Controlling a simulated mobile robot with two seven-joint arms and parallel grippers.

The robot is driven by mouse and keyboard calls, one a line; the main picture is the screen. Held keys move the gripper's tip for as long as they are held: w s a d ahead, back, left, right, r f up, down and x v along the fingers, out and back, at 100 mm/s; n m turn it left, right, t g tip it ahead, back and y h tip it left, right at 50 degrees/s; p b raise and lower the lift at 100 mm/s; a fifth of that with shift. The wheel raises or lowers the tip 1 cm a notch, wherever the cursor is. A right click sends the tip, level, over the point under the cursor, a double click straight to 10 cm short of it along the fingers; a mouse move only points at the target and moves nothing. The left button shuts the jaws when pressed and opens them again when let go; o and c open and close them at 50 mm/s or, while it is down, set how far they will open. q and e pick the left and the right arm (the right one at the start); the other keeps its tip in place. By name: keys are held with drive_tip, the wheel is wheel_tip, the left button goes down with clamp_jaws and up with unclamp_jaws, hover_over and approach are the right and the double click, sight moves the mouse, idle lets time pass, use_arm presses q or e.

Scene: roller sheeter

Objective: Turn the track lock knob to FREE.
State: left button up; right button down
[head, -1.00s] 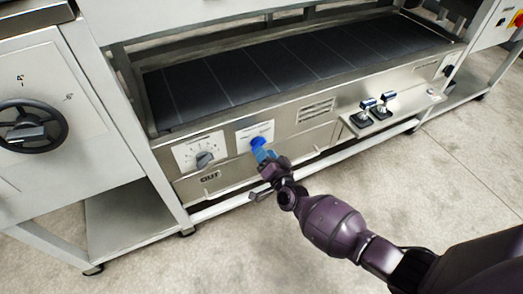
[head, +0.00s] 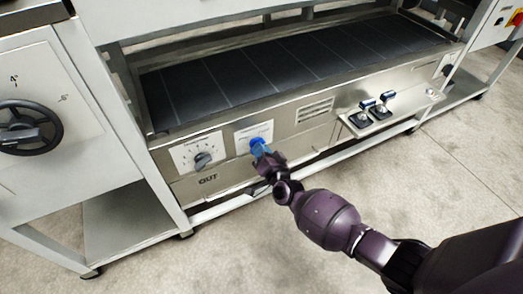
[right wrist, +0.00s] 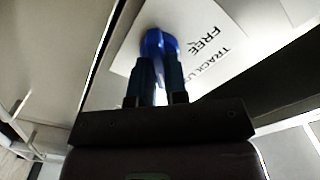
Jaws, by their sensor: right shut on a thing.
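The blue track lock knob (head: 257,146) sits on a white label plate (head: 246,133) on the machine's front panel. In the right wrist view the knob (right wrist: 158,45) shows between my fingers, and the label reads FREE and part of TRACK LOCK. My right gripper (head: 263,152) reaches the knob from below right. In the right wrist view its two fingers (right wrist: 160,85) are shut on the knob's grip. The fingers hide part of the knob, so its exact setting is hard to read. My left gripper is not in view.
A grey dial (head: 203,160) is left of the knob on the same panel. Two small levers (head: 372,109) stand on a shelf to the right. A black handwheel (head: 28,128) is at far left. The dark belt (head: 300,65) runs above. Open floor lies in front.

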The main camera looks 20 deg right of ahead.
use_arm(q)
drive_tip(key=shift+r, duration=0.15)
use_arm(e)
drive_tip(key=shift+n, duration=0.3)
use_arm(q)
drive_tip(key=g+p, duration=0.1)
drive_tip(key=p, duration=0.2)
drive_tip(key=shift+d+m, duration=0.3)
use_arm(e)
drive_tip(key=n, duration=1.7)
drive_tip(key=shift+a+f, duration=0.1)
drive_tip(key=shift+a, duration=0.1)
drive_tip(key=shift+n, duration=0.3)
drive_tip(key=c, duration=1.1)
unclamp_jaws()
drive_tip(key=shift+c, duration=0.2)
